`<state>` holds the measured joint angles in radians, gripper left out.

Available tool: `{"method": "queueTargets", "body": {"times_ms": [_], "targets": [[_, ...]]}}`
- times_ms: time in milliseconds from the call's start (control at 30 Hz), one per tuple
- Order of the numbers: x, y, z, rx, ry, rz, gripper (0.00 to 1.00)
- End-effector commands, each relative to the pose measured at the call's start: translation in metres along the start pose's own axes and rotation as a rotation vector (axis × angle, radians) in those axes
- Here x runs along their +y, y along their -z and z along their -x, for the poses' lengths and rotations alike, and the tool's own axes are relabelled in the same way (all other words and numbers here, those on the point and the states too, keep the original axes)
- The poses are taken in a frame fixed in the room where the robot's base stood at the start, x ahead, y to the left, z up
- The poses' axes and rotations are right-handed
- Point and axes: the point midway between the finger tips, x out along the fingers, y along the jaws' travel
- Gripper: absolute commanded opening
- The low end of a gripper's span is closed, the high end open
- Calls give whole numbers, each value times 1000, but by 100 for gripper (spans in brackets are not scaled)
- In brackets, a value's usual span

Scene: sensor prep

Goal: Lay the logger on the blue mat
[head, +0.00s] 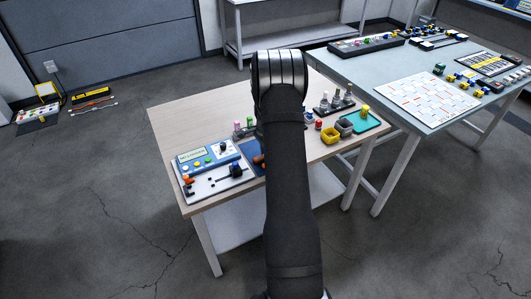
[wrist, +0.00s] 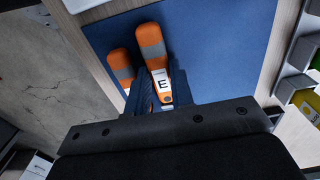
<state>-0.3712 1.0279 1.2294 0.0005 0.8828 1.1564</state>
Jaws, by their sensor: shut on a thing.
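The logger (wrist: 153,45) is a long orange piece with a grey band and a white label marked E. My gripper (wrist: 160,88) is shut on its near part, with dark fingers on either side. The logger is over the blue mat (wrist: 225,45) near the mat's left edge. I cannot tell whether it touches the mat. A second orange piece (wrist: 119,60) with a grey band shows beside it, partly hidden. In the head view my arm hides the gripper and much of the mat (head: 249,152); a bit of orange shows beside the arm.
In the head view, a panel with coloured buttons (head: 208,161) stands left of the mat on the wooden table (head: 175,118). Yellow (head: 331,136) and grey bins and a teal tray (head: 373,123) are to the right. A grey-blue table (head: 352,70) with several parts stands beyond.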

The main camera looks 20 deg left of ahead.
Motion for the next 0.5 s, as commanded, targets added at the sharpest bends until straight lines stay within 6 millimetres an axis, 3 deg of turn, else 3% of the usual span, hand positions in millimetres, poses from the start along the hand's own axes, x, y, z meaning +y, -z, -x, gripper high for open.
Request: {"method": "queueTargets", "body": {"times_ms": [200, 233, 267, 500], "targets": [[0, 0, -4, 0, -1, 0, 0], [0, 0, -3, 0, 0, 0, 27], [0, 0, -3, 0, 0, 0, 30], [0, 0, -3, 0, 0, 0, 30]]}}
